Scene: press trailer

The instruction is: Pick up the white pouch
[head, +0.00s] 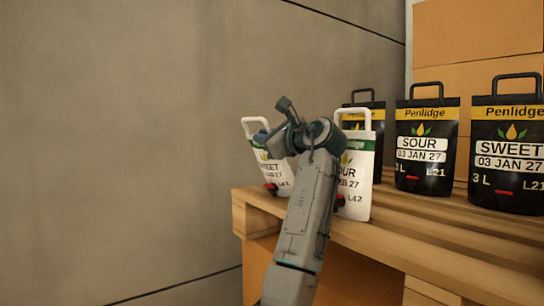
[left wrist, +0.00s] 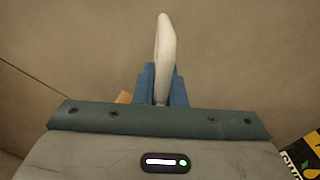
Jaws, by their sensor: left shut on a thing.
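A white pouch (head: 262,172) marked SWEET, with a white handle, green band and red tap, is at the left end of the pallet in the head view. It leans, and my arm hides part of it. My left gripper (head: 263,137) is at its top, and the wrist view shows the blue fingers (left wrist: 161,88) shut on a white handle (left wrist: 164,45). Whether the pouch's base touches the pallet is hard to tell. A second white pouch (head: 358,190), marked SOUR, stands upright just right of my arm, partly hidden by it. My right gripper is out of view.
Several black pouches, including one marked SOUR (head: 426,150) and one marked SWEET (head: 508,185), stand to the right on the wooden pallet (head: 440,235). Cardboard boxes (head: 475,30) are behind them. A bare grey wall (head: 120,130) fills the left; space beside it looks free.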

